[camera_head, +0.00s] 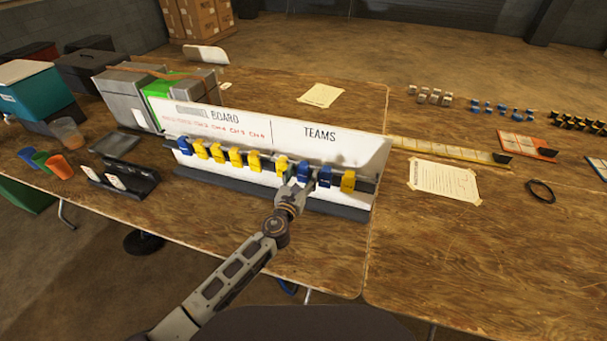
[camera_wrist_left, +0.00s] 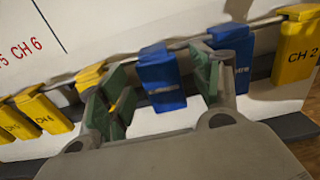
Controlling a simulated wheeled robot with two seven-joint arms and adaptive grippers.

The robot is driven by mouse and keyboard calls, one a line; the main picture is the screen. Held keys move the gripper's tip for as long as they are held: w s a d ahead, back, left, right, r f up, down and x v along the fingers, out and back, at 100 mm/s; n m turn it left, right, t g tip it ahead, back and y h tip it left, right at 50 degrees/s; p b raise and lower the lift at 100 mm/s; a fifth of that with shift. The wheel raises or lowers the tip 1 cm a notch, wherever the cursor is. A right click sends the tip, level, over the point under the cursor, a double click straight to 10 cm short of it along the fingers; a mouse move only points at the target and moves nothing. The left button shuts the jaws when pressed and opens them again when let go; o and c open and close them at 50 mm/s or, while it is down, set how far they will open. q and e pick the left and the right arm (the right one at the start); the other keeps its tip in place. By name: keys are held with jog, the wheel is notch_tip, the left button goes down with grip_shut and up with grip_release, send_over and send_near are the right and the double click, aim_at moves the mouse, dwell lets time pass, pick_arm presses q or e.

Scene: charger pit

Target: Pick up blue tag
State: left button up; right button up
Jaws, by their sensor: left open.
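A white board (camera_head: 225,125) marked "TEAMS" stands on the table with a row of tags along a dark rail. Blue tags hang at the rail's left end (camera_head: 184,145) and towards its right, one (camera_head: 303,172) close to my left gripper and another (camera_head: 324,177) beyond it. My left gripper (camera_head: 294,187) is open in front of the rail. In the left wrist view a blue tag (camera_wrist_left: 162,80) shows between its two fingers (camera_wrist_left: 160,92), with no clear grip on it. A second blue tag (camera_wrist_left: 238,50) is partly hidden behind the right finger. My right gripper is not in view.
Yellow tags hang on both sides, one (camera_head: 348,181) at the right end and one (camera_wrist_left: 90,76) behind the left finger. A paper sheet (camera_head: 443,182) lies right of the board. A black card stand (camera_head: 120,184) and coloured cups (camera_head: 59,166) stand at left.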

pick_arm(q)
jog(key=c, duration=1)
jog(key=shift+a+r, duration=0.15)
jog(key=shift+s+a+r+p, duration=0.15)
jog(key=shift+a+r+p, duration=0.3)
jog(key=shift+a+r, duration=0.15)
jog(key=shift+s+a+r+p, duration=0.25)
jog(key=shift+s+a+r, duration=0.65)
jog(key=shift+a, duration=1.05)
jog(key=shift+s+a+r+p, duration=0.2)
jog(key=shift+s+a+r, duration=0.25)
jog(key=shift+a+r, duration=1.2)
jog(key=shift+s+a+r+p, duration=0.25)
jog(key=shift+s+a+r, duration=0.45)
jog(key=shift+a, duration=1.6)
